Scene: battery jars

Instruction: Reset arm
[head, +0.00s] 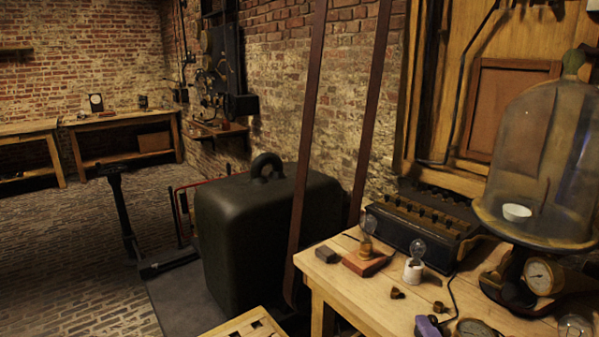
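Neither of my grippers nor my arms can be made out in the head view. No row of battery jars is clearly visible. A dark trough-like box (420,228) with a row of fittings on top stands at the back of the wooden workbench (365,296). A large glass bell jar (541,160) stands on a dark stand at the right, with a small white bowl (517,213) inside.
Bulbs on a wooden base (364,263) and a white holder (413,270) stand on the bench. A purple object (428,326) is cut off below. A big black weight (255,235) stands left of the bench; brick floor (70,265) lies open further left.

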